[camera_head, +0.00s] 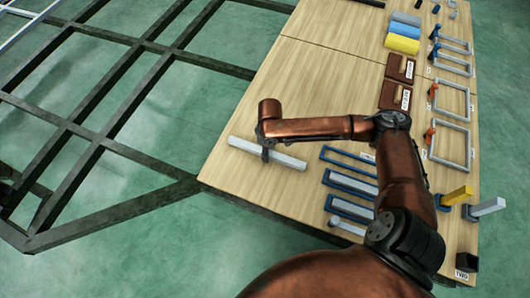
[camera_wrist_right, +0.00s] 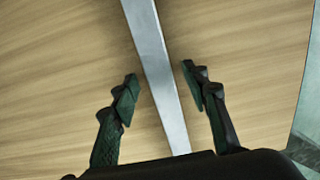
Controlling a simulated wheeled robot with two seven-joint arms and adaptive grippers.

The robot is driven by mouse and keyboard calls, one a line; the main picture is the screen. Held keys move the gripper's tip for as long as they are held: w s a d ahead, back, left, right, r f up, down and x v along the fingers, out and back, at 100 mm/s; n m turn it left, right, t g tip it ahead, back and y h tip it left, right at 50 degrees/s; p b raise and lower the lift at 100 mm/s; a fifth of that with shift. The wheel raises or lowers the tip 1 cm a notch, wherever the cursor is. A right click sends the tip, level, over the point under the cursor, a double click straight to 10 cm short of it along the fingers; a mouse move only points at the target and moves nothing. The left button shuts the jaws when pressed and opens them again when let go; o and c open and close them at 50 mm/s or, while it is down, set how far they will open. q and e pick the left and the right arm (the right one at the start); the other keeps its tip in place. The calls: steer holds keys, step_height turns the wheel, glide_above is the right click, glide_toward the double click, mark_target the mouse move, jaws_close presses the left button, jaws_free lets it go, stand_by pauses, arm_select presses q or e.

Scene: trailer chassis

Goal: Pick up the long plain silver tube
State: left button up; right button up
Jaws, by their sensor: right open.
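The long plain silver tube (camera_head: 285,159) lies on the wooden table near its left edge in the head view. It also shows in the right wrist view (camera_wrist_right: 155,62), running from the top edge down between the fingers. My right gripper (camera_head: 265,153) is over the tube, left of its middle in the head view. In the right wrist view the gripper (camera_wrist_right: 159,78) is open, with one finger on each side of the tube and a gap on both sides. My left gripper is in neither view.
Blue frames (camera_head: 349,158) lie right of the tube, partly behind my arm. Brown blocks (camera_head: 399,67), coloured bars (camera_head: 402,44) and grey frames (camera_head: 453,140) are farther right. The dark chassis frame (camera_head: 100,140) stands on the green floor at left. The table is clear beyond the tube.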

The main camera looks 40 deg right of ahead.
steer(key=shift+c, duration=0.3)
jaws_close()
steer(key=shift+r, duration=0.1)
